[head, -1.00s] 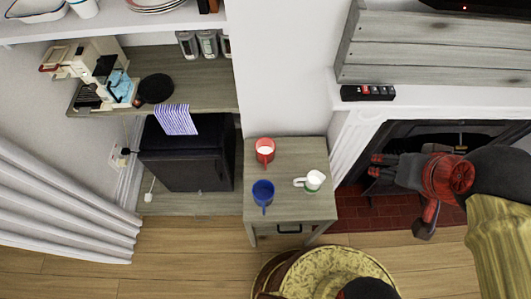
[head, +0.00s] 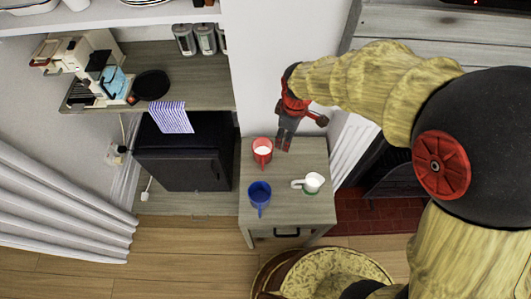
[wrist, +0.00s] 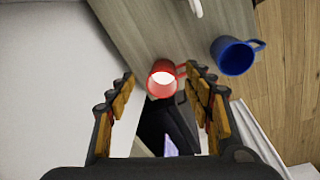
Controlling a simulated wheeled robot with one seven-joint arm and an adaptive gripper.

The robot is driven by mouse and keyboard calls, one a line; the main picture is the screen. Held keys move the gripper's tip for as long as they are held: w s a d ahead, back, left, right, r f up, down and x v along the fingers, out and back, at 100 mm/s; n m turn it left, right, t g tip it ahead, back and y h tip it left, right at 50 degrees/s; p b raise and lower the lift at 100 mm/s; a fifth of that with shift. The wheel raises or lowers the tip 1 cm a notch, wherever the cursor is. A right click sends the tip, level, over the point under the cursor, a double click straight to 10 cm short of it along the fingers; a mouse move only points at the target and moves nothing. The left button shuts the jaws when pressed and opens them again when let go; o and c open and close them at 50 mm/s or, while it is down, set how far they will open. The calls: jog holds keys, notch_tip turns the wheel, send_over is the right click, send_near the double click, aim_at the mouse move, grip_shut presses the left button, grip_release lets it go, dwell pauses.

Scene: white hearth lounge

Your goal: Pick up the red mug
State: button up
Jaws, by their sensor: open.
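The red mug (head: 262,152) stands upright near the back left of the small wooden side table (head: 290,218), with something white inside it. In the wrist view the red mug (wrist: 162,78) shows beyond the fingertips, in the gap between them, with its handle toward the right finger. My gripper (head: 284,140) is above the table, just right of the mug in the head view. In the wrist view my gripper (wrist: 160,82) is open and empty, its two fingers wide apart.
A blue mug (head: 259,195) stands in front of the red one, and a white mug (head: 312,183) stands to the right. The wall (head: 275,60) is close behind the table. A black cabinet (head: 187,155) is at the left, under a counter.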

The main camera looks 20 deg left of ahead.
aim_at(263, 159)
jog(key=a+f+n, duration=0.1)
jog(key=a+f, duration=0.1)
jog(key=f, duration=0.2)
jog(key=s+a+f+n, duration=0.1)
jog(key=a+f+n, duration=0.1)
jog(key=f, duration=0.3)
jog(key=s+a+f+n+g, duration=0.1)
jog(key=a+f, duration=0.2)
jog(key=f, duration=0.1)
jog(key=shift+s+a+f+n+h+b, duration=0.15)
jog(key=shift+s+a+n+h+b, duration=0.15)
jog(key=shift+n+b, duration=0.1)
jog(key=shift+f+b, duration=0.35)
jog(key=shift+f, duration=1.2)
jog(key=f, duration=0.1)
jog(key=f+b, duration=0.1)
jog(key=f, duration=0.2)
jog(key=shift+s+d+b, duration=0.15)
jog(key=shift+s+b, duration=0.15)
jog(key=shift+s, duration=0.05)
jog(key=shift+w+f, duration=0.1)
jog(key=shift+f, duration=0.35)
jog(key=shift+r, duration=0.1)
jog(key=shift+c, duration=0.2)
grip_shut()
